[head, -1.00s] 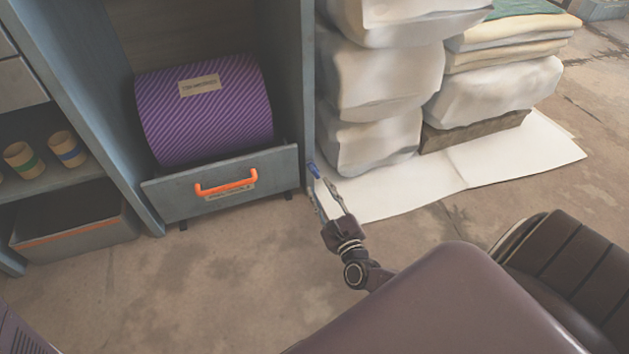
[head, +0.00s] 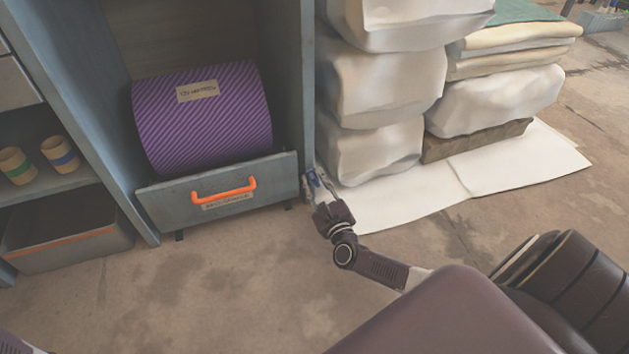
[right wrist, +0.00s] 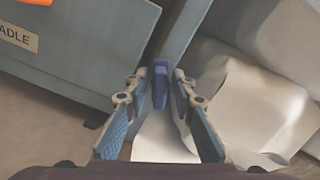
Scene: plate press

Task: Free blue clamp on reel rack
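The reel rack (head: 307,90) is a blue-grey frame with a purple striped reel (head: 205,125) in it. The small blue clamp (head: 315,177) is at the low end of the rack's right upright; the right wrist view shows it too (right wrist: 160,84). My right gripper (head: 318,187) is at the clamp, with one finger on each side of it. In the right wrist view its fingers (right wrist: 160,100) are spread, with gaps on both sides of the clamp. My left gripper is not in view.
A grey drawer front with an orange handle (head: 224,190) is left of the clamp. Stacked white bags (head: 375,150) on white sheets (head: 410,208) stand close on the right. A shelf with several striped cups (head: 60,153) is at far left. The floor in front is clear.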

